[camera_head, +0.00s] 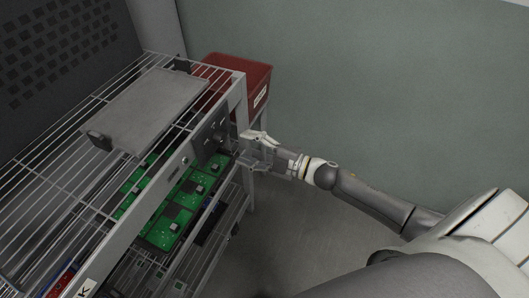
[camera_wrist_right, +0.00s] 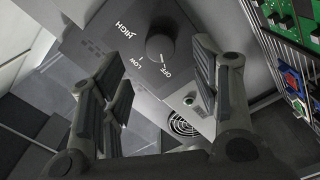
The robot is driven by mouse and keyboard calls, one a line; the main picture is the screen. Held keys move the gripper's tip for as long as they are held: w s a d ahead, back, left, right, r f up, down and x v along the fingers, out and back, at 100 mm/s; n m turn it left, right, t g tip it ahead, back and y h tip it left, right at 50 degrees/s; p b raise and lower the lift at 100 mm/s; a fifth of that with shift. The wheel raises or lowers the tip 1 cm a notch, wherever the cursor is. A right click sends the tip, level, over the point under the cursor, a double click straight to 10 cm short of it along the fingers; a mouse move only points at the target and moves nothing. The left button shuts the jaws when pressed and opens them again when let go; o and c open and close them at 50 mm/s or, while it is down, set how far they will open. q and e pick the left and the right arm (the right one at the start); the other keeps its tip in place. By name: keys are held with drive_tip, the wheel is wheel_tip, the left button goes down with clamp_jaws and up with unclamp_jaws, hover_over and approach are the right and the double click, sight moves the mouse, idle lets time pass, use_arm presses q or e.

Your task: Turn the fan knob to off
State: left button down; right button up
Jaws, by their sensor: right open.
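The fan knob (camera_wrist_right: 160,46) is a round black dial on a dark control panel (camera_wrist_right: 110,52), with HIGH, LOW and OFF printed around it. I cannot tell for sure which label it points at. In the wrist view my right gripper (camera_wrist_right: 158,62) is open and empty, one finger on each side of the knob, apparently short of touching it. In the head view the dark panel (camera_head: 208,137) is on the front of the wire rack, and my right gripper (camera_head: 252,148) is just to its right. My left gripper is out of view.
The wire rack (camera_head: 60,165) carries a grey tray (camera_head: 150,108) on top and green circuit boards (camera_head: 165,228) below. A red bin (camera_head: 245,70) stands behind the rack's end. A round fan grille (camera_wrist_right: 186,125) shows below the knob. Floor right of the rack is clear.

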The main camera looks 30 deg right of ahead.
drive_tip(key=shift+v, duration=2.65)
drive_tip(key=d+f+m+h, duration=0.3)
drive_tip(key=f, duration=0.4)
drive_tip(key=d+f+m+h, duration=0.3)
drive_tip(key=f, duration=0.4)
drive_tip(key=s+d+f+m+g+h, duration=0.1)
drive_tip(key=s+f+m+g+h, duration=0.15)
drive_tip(key=s+f, duration=0.45)
drive_tip(key=s+d+f+m+g+h, duration=0.1)
drive_tip(key=s+d+f+m, duration=0.15)
drive_tip(key=f, duration=0.75)
drive_tip(key=s+a+f+m+g, duration=0.2)
drive_tip(key=s+f, duration=0.4)
drive_tip(key=s, duration=0.4)
drive_tip(key=s+a+f+m+g+h, duration=0.1)
drive_tip(key=s+a+f+m+g, duration=0.1)
drive_tip(key=s+a+f+g, duration=0.2)
drive_tip(key=s+a+f+m+g, duration=0.2)
drive_tip(key=s+f, duration=0.7)
drive_tip(key=s, duration=0.8)
drive_tip(key=a+g, duration=0.1)
drive_tip(key=a, duration=0.1)
drive_tip(key=shift+s+a+f+g, duration=0.15)
drive_tip(key=shift+s+a+g, duration=0.2)
drive_tip(key=shift+h, duration=0.25)
